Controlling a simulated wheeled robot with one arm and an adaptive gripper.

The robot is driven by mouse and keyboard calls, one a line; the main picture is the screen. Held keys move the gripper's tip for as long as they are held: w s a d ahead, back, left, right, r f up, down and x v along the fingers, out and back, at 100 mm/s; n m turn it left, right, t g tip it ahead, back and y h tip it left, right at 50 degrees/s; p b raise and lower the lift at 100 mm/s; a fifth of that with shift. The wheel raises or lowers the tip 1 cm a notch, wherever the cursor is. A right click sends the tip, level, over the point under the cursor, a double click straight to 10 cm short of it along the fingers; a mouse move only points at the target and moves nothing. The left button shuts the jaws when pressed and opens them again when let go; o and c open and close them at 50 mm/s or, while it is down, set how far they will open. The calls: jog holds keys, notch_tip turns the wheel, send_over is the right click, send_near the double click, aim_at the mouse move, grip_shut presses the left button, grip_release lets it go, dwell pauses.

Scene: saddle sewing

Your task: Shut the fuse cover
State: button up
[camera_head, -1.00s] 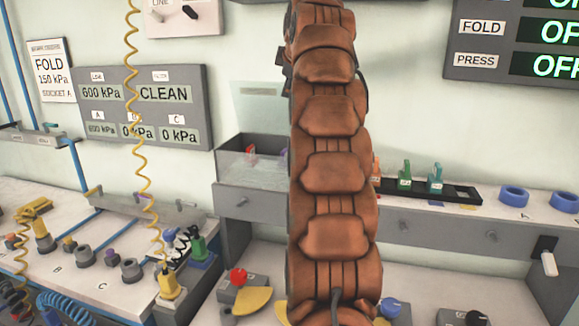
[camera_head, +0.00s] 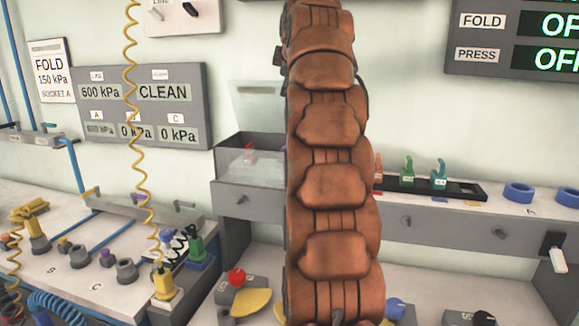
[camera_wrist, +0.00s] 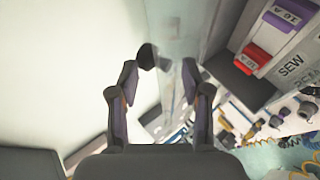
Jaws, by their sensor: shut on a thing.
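The fuse cover is a see-through panel (camera_head: 257,108) standing raised behind the open fuse box (camera_head: 232,198) in the head view. In the wrist view the clear cover (camera_wrist: 180,28) runs up from between the fingers of my gripper (camera_wrist: 160,78). The fingers are a little apart, one on each side of the cover's edge, and closed on it. A red fuse (camera_wrist: 252,58) and a purple fuse (camera_wrist: 288,14) sit in the box to the right. In the head view my brown arm hides my gripper and part of the box.
A rack (camera_head: 465,190) with several coloured fuses stands on the shelf to the right, beside blue rings (camera_head: 518,191). A red button (camera_head: 236,277) is below the box. A yellow coiled hose (camera_head: 137,125) hangs left of it. The wall behind the cover is bare.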

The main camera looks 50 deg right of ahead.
jog(key=shift+a+f+b, duration=0.1)
jog(key=shift+f+b, duration=0.2)
jog(key=shift+f, duration=0.1)
